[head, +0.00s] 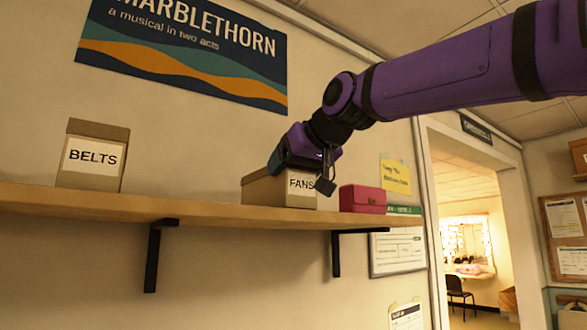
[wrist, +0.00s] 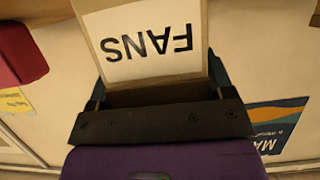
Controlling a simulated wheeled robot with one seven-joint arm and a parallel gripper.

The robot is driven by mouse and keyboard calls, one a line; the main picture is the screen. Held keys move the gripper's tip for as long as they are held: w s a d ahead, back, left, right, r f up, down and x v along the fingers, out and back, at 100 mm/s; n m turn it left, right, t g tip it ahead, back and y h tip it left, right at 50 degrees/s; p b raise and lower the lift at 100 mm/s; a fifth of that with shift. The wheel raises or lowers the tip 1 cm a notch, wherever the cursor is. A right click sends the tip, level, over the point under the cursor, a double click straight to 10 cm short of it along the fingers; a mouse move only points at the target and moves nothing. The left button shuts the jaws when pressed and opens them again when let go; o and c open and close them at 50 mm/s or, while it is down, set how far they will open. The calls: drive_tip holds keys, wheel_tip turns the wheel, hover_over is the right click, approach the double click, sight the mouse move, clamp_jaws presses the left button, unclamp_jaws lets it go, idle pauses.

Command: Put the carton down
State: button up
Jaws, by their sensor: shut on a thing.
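The carton (head: 265,190) is a brown cardboard box with a white label reading FANS. It is at the shelf (head: 230,206), between another box and a red case; I cannot tell whether its base touches the board. My gripper (head: 312,176) comes from the upper right and is shut on the carton, hiding part of its top and label. In the wrist view the carton (wrist: 205,40) sits between the fingers of my gripper (wrist: 158,92), its label upside down.
A box labelled BELTS (head: 95,155) stands on the shelf at left. A red case (head: 363,199) sits close to the carton's right. Bare shelf lies between the BELTS box and the carton. Black brackets (head: 153,255) hang below. A doorway (head: 470,230) opens at right.

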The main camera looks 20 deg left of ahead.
drive_tip(key=shift+f, duration=0.1)
drive_tip(key=o, duration=1.1)
drive_tip(key=shift+o, duration=0.2)
drive_tip(key=v, duration=1.2)
